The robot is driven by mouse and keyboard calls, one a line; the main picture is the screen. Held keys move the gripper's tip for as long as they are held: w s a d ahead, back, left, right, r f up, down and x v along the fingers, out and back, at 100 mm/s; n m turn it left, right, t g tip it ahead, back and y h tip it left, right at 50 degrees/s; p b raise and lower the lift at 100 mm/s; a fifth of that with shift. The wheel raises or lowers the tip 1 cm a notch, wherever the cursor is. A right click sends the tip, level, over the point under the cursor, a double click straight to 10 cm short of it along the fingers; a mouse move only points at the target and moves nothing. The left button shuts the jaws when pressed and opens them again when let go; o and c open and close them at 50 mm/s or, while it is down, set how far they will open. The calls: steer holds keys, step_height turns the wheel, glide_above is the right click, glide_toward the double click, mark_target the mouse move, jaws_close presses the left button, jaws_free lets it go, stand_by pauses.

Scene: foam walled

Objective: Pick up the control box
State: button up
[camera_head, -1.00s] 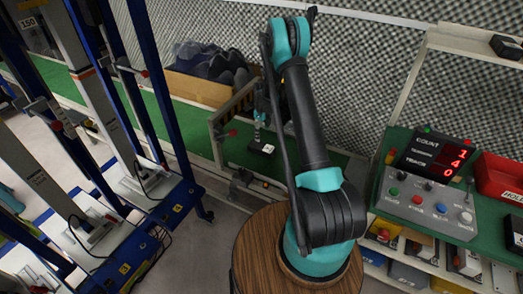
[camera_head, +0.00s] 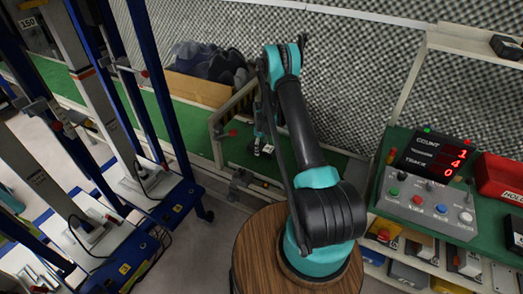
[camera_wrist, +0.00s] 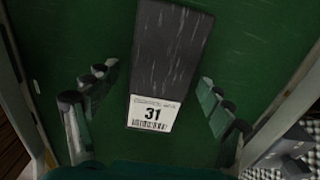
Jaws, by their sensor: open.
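A dark box (camera_wrist: 172,50) with a white label reading 31 lies on a green surface (camera_wrist: 235,40). In the head view this box (camera_head: 266,151) is small and partly hidden behind my gripper (camera_head: 260,143). In the wrist view my gripper (camera_wrist: 154,112) is open, with one finger on each side of the labelled end of the box and gaps between them. The box's far end runs to the top of the wrist view. I cannot tell how high the fingertips are above the surface.
A grey button panel (camera_head: 428,203) with a red count display (camera_head: 435,155) stands on the right bench, beside a red bin (camera_head: 498,177). Blue-framed racks (camera_head: 150,205) fill the left. A cardboard box (camera_head: 197,88) sits behind.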

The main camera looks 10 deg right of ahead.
steer(key=c, duration=1.7)
steer(key=shift+r, duration=0.15)
